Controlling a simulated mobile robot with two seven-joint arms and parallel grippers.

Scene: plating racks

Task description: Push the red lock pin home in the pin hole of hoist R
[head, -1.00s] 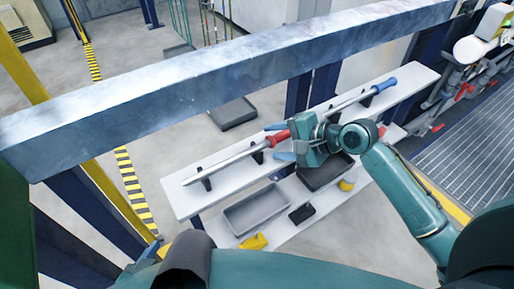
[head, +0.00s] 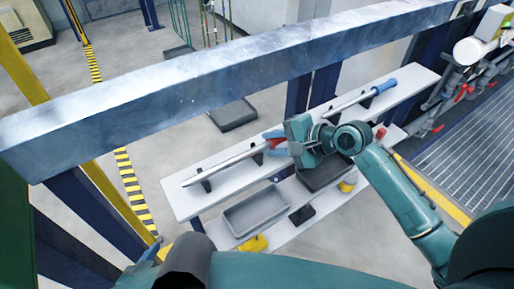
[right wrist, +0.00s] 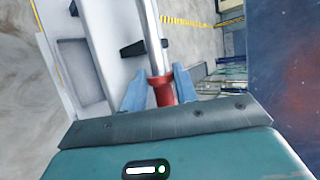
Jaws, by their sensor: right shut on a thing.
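The red lock pin lies along the white shelf in black holders, its steel shaft (head: 227,161) pointing left and its red handle (head: 278,142) at the right end. My right gripper (head: 276,143) is shut on the red handle, one blue finger on each side. In the right wrist view the red handle (right wrist: 161,90) sits between the two blue fingers (right wrist: 160,93), with the shaft running away from the gripper. The pin hole and hoist R cannot be made out. My left gripper is not in view.
A second bar with a blue handle (head: 384,86) lies further right on the white shelf (head: 185,203). A grey tray (head: 255,211) and a yellow item (head: 254,243) are on the lower shelf.

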